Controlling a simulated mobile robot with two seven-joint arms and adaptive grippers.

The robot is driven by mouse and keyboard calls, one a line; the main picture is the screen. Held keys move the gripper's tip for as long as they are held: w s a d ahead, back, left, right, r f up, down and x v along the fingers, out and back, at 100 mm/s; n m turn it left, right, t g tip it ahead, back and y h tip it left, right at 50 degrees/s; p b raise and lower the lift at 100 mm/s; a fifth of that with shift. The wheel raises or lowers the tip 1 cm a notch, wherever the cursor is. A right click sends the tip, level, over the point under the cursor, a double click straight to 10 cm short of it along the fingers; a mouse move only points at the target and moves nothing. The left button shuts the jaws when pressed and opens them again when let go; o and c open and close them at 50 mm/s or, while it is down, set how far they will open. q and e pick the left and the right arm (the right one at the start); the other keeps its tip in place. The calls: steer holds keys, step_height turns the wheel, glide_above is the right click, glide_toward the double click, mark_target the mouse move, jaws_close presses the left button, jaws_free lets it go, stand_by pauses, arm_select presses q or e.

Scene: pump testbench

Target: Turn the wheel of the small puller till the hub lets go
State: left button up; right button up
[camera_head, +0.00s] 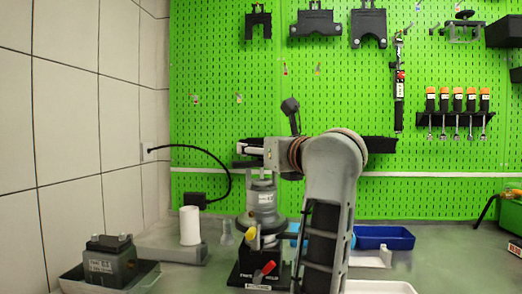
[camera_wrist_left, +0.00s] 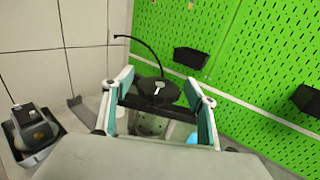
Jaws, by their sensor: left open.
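My left gripper (camera_head: 252,152) reaches above the grey pump unit (camera_head: 262,205), which stands on a black stand (camera_head: 245,272). In the left wrist view the gripper (camera_wrist_left: 160,92) is open, its two teal-padded fingers spread to either side of a round black wheel (camera_wrist_left: 150,88) with a light mark on it. I cannot tell whether the fingers touch the wheel. The grey body (camera_wrist_left: 148,124) under the wheel is partly hidden by the gripper. The puller's jaws and hub are not clear in either view. My right gripper is not in view.
A grey block (camera_head: 108,262) sits in a tray at the left. A white cylinder (camera_head: 190,226) stands beside the pump. A blue bin (camera_head: 384,238) is to the right. Black pullers (camera_head: 258,22) and orange-capped tools (camera_head: 457,103) hang on the green pegboard (camera_head: 215,70). A black cable (camera_head: 215,147) arcs from the wall.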

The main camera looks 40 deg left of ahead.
arm_select(q)
steer(key=shift+s, duration=0.1)
steer(key=c, duration=1.2)
steer(key=shift+o, duration=0.2)
steer(key=shift+r, duration=0.15)
